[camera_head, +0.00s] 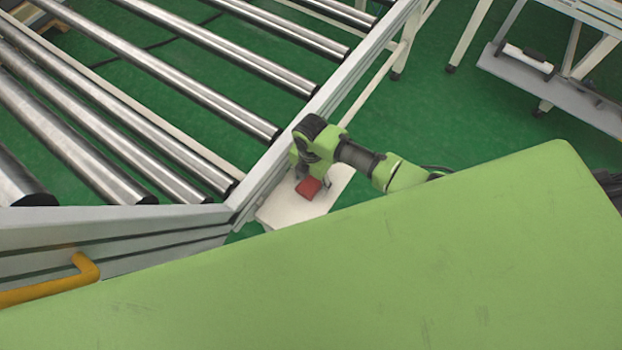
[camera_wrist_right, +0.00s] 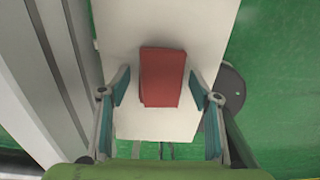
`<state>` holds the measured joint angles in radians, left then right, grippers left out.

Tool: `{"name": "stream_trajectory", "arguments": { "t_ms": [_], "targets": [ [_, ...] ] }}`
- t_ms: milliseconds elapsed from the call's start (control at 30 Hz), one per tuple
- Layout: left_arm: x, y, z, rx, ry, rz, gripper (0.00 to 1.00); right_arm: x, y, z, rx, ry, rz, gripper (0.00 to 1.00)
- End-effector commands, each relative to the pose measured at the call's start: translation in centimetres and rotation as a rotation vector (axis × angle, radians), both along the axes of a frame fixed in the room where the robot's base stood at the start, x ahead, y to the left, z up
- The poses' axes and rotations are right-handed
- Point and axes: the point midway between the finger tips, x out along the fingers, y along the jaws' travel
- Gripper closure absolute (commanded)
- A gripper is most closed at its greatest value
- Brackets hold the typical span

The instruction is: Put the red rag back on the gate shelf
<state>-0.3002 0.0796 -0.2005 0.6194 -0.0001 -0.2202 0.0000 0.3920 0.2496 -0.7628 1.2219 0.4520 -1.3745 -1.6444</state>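The red rag (camera_head: 308,187) is a small folded block over the white gate shelf (camera_head: 285,212), beside the metal rail. In the right wrist view the rag (camera_wrist_right: 162,77) appears against the white shelf (camera_wrist_right: 215,22), seemingly lying on it. My right gripper (camera_head: 302,176) is directly above the rag. In the wrist view my right gripper (camera_wrist_right: 158,88) has its two fingers apart, one on each side of the rag, with white gaps between each finger and the rag. My left gripper is not in view.
A roller conveyor (camera_head: 150,70) fills the left and top. Its metal side rail (camera_head: 335,88) runs along the shelf. A yellow handle (camera_head: 50,285) sits at the lower left. A grey stand (camera_head: 560,90) is at the upper right. Green floor (camera_head: 470,120) lies between them.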

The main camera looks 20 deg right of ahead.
Motion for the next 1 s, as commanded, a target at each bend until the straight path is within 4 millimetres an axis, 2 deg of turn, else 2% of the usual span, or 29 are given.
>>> {"name": "stream_trajectory", "arguments": {
  "t_ms": [267,700,833,1000],
  "targets": [
    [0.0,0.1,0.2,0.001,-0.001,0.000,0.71,0.1,0.0,1.1,0.000,-0.002,0.000,0.42],
    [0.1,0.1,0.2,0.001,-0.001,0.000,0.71,0.1,0.0,9.7,0.000,-0.004,0.002,0.42],
    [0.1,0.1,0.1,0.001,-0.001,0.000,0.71,0.1,0.0,11.4,0.000,-0.002,0.000,0.42],
    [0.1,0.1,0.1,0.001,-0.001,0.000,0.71,0.0,0.0,12.3,0.000,0.000,0.001,0.42]
  ]
}}
